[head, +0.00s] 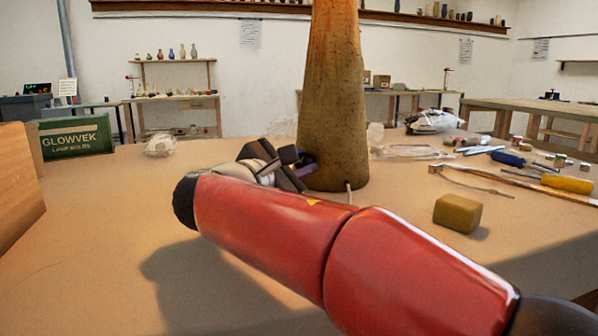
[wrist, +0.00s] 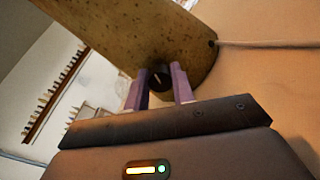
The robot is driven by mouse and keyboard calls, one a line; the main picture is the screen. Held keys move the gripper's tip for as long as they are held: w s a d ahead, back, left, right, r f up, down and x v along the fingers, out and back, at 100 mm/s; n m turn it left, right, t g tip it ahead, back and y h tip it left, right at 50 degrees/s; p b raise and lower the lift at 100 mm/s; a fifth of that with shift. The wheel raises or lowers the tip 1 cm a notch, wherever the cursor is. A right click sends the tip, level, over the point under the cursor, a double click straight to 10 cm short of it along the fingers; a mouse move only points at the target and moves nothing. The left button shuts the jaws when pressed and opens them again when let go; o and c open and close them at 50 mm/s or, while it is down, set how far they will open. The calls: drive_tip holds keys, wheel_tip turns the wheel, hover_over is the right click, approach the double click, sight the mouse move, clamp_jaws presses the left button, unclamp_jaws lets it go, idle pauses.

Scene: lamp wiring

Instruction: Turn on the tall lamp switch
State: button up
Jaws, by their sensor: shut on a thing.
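The tall lamp (head: 335,110) stands upright on the table, a mottled brown and orange tapered body whose top is cut off in the head view. In the wrist view its lower body (wrist: 150,35) fills the upper part. The switch, a small dark round knob with a light line on it (wrist: 158,77), sits low on the lamp's side. My gripper (wrist: 159,82) has its two purple fingers on either side of the knob, shut on it. In the head view my gripper (head: 300,165) is at the lamp's base, with the knob hidden. A cord (wrist: 260,46) leaves the lamp near its foot.
A yellow block (head: 458,213) lies right of the lamp on the table (head: 90,230). Screwdrivers (head: 567,184) and small parts lie further right. A green bulb box (head: 75,136) and a wooden panel (head: 18,185) stand at left. The table's front left is clear.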

drive_tip(key=shift+m+b, duration=0.35)
drive_tip(key=shift+m, duration=0.25)
drive_tip(key=o, duration=1)
drive_tip(key=shift+s, duration=0.1)
drive_tip(key=v, duration=0.7)
drive_tip(key=shift+s+a, duration=0.2)
drive_tip(key=shift+s, duration=0.05)
